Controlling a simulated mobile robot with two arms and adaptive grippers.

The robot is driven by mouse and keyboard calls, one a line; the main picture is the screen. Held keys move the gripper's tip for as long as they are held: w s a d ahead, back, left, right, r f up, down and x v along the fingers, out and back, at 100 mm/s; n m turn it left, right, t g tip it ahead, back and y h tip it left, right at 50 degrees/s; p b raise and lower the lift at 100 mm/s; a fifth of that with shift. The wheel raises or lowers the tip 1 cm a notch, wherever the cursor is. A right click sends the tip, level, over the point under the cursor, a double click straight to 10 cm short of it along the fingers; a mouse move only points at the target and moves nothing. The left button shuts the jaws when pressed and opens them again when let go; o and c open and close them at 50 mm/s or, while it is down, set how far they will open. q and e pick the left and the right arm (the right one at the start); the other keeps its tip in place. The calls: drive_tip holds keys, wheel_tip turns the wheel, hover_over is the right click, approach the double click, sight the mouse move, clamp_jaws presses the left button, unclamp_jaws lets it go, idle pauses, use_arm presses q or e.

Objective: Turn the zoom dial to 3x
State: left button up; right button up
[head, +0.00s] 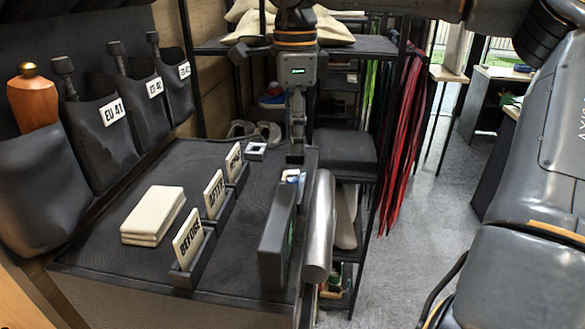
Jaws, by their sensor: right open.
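My right gripper (295,155) points down over the far right part of the dark table. I see it edge-on; it is open, with its fingertips just above a small white and blue item (292,177). Nearer stands a dark upright box-like device (274,245) with a thin green strip on its right side. My left gripper is not in view.
The dark table (120,240) carries a folded cream cloth stack (153,215) and a BEFORE card (188,239) in a holder, with more cards behind. A small white frame (256,150) lies near the back. Pouches hang at left. A shelf rack (345,150) stands behind right.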

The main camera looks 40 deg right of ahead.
sight(292, 179)
wheel_tip(292, 179, down, 8)
drive_tip(key=shift+w+a+f+p, duration=0.15)
drive_tip(key=shift+p, duration=0.75)
clamp_jaws()
